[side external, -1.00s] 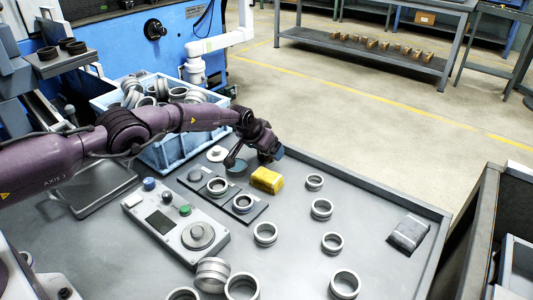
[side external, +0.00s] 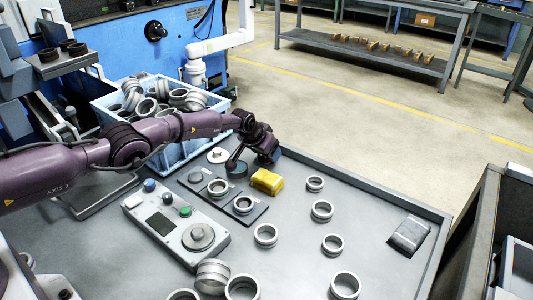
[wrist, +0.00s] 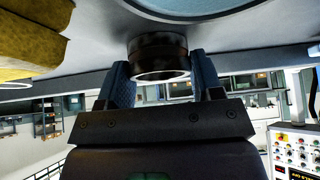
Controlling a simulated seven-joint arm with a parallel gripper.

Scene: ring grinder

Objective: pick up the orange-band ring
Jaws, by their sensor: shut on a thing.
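A dark ring (wrist: 158,55) with a brownish band and a worn light rim sits between the two blue fingers of my gripper (wrist: 158,72) in the wrist view. The fingers are shut on its sides. An orange colour on the band is hard to make out in this shade. The ring is close to a grey surface; whether it touches is unclear. In the side external view, my gripper (side external: 271,155) is low over the table behind the yellow block, and the held ring cannot be made out there.
The yellow block (side external: 267,181) is close beside my gripper and also fills the wrist view's upper left (wrist: 30,40). A ring plate (side external: 223,202), a control box (side external: 163,224) and several loose steel rings stand nearby. A blue crate (side external: 178,150) of rings is behind left.

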